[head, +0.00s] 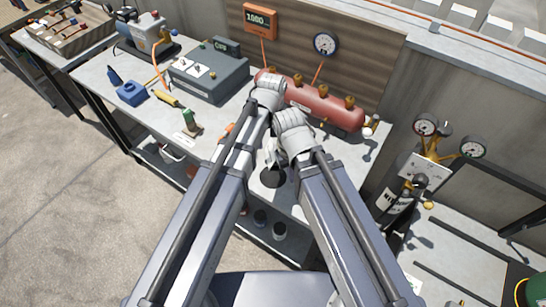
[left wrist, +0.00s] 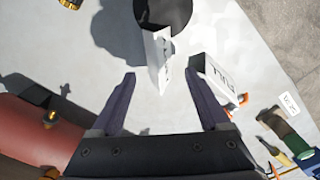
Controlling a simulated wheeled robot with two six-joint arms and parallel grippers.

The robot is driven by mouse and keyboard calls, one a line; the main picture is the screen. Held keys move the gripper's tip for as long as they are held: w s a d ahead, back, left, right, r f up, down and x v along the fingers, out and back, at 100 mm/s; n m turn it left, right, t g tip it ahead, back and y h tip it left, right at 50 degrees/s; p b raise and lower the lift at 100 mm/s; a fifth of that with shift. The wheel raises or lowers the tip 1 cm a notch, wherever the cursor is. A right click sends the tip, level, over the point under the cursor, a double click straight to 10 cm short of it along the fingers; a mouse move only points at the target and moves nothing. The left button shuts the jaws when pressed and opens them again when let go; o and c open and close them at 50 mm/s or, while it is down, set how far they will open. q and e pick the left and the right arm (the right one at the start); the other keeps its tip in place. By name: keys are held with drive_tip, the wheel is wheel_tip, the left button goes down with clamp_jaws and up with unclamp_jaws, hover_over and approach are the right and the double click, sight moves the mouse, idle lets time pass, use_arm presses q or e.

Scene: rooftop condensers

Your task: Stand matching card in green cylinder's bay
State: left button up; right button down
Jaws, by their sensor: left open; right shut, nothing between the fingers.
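My left gripper (left wrist: 163,80) is open in the left wrist view. A white folded card (left wrist: 158,58) stands between and just beyond its fingertips. A second white card with dark lettering (left wrist: 219,80) is beside the right finger. In the head view my left gripper (head: 268,92) is mostly hidden by its wrist. My right gripper (head: 287,128) is just below it, shut and empty, its fingers hard to make out. A large green cylinder (head: 537,291) is cut off at the lower right corner of the head view; its bay is mostly out of view.
A red tank (head: 325,106) lies at the back of the bench. A black disc (head: 272,177) is near the front edge. A grey box (head: 208,77) and small tools are left. Dark rails cross the right-hand surface.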

sight(273, 148)
use_arm(q)
drive_tip(key=shift+f, duration=0.1)
use_arm(e)
drive_tip(key=shift+f, duration=0.1)
use_arm(q)
drive_tip(key=f+b, duration=0.5)
drive_tip(key=shift+s+d+f, duration=0.1)
drive_tip(key=shift+s+d, duration=0.05)
drive_tip(key=shift+s, duration=0.05)
use_arm(e)
wheel_tip(273, 148, down, 5)
drive_tip(key=shift+f, duration=0.1)
use_arm(q)
drive_tip(key=shift+c, duration=0.4)
clamp_jaws()
